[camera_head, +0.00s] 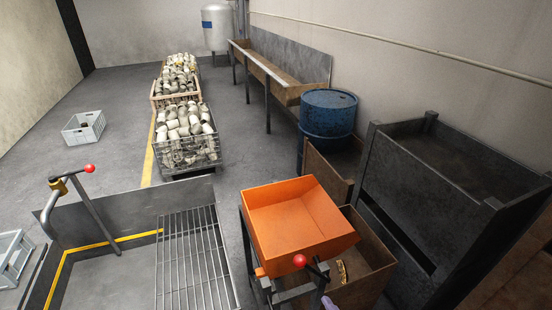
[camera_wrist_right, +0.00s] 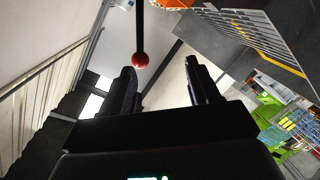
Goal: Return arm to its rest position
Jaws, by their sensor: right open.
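My right gripper (camera_wrist_right: 162,70) shows in the right wrist view with its two dark fingers spread apart. Nothing is seen between them. A red ball knob (camera_wrist_right: 140,60) on a dark rod shows beyond the fingers, near the left one; I cannot tell how far off it is. In the head view, a red-knobbed lever (camera_head: 300,260) stands at the front of the orange tray (camera_head: 298,213). No gripper can be made out in the head view, and my left gripper is out of sight.
Another red-knobbed lever (camera_head: 90,168) stands at the left by a metal grating (camera_head: 193,260). A wire crate of pale parts (camera_head: 187,150), a blue drum (camera_head: 327,115) and a large dark bin (camera_head: 430,200) stand further back.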

